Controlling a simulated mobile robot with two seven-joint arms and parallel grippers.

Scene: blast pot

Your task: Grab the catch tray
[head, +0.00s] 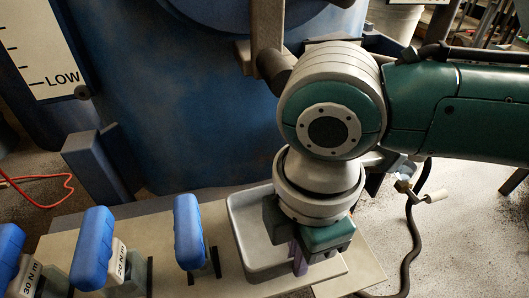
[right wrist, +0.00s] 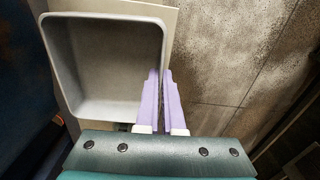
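The catch tray (head: 250,240) is a shallow grey tray with rounded corners. It sits at the right end of a pale board in the head view, below the blue pot. In the right wrist view the tray (right wrist: 100,60) is empty and fills the upper left. My right gripper (head: 299,262) is over the tray's right side. In the right wrist view the purple fingers of my right gripper (right wrist: 161,78) straddle the tray's right wall, one inside and one outside, closed up against it. My wrist hides part of the tray in the head view. My left gripper is out of view.
Blue-handled tools (head: 188,232) stand in a row left of the tray, some labelled in N m. The large blue pot (head: 200,110) rises behind. A crank handle (head: 432,197) and a black hose (head: 413,240) are to the right. An orange cable (head: 45,180) lies at left.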

